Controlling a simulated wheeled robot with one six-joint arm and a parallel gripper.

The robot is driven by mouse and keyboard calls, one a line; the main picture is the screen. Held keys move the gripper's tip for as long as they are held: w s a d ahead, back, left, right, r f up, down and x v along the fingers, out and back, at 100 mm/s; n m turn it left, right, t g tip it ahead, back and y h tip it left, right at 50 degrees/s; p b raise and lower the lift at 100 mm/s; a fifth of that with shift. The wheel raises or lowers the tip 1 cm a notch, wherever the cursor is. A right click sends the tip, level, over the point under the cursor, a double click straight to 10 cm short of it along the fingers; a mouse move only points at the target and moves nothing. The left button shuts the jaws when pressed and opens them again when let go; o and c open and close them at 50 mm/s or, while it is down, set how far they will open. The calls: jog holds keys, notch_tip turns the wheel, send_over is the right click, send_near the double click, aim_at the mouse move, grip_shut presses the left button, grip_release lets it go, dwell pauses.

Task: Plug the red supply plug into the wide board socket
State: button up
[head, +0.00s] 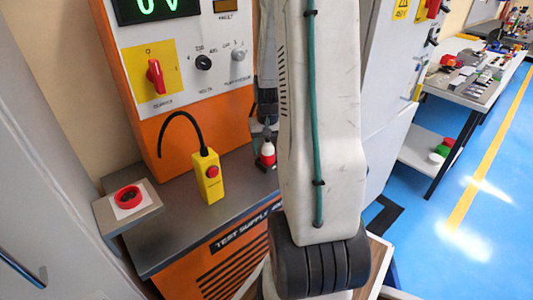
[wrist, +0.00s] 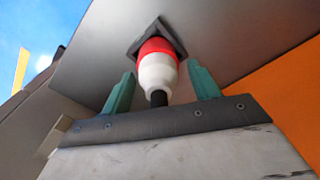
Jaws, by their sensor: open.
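The red supply plug (wrist: 157,68) has a red front, a white body and a black tail. In the wrist view its red end meets a dark square plate (wrist: 143,42) on a grey surface. In the head view the plug (head: 267,152) stands on the grey bench, partly beside my arm. My gripper (wrist: 160,70) is open, with one green finger on each side of the plug and gaps showing to both. My arm hides much of the gripper in the head view. I cannot make out the wide board socket in either view.
A yellow pendant (head: 209,176) with a red button and black cable stands left of the plug. A red emergency button box (head: 129,197) sits at the bench's left end. The orange test supply cabinet (head: 190,115) rises behind. A table with parts (head: 477,75) stands far right.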

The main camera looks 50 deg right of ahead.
jog(key=shift+s+a+f, duration=0.6)
jog(key=shift+s+f, duration=0.1)
jog(key=shift+f, duration=0.2)
jog(key=c, duration=0.9)
jog(key=shift+c, duration=0.2)
jog(key=shift+d+r+g+y, duration=0.3)
jog(key=shift+d+r, duration=0.05)
jog(key=shift+r, duration=0.05)
jog(key=shift+w+d+r, duration=0.1)
jog(key=shift+d+r, duration=0.15)
jog(key=shift+c, duration=0.5)
jog(key=shift+d+r, duration=0.1)
jog(key=shift+a+r, duration=0.2)
jog(key=shift+r, duration=0.3)
grip_shut()
jog(key=shift+w+a+r, duration=0.15)
jog(key=shift+r, duration=0.05)
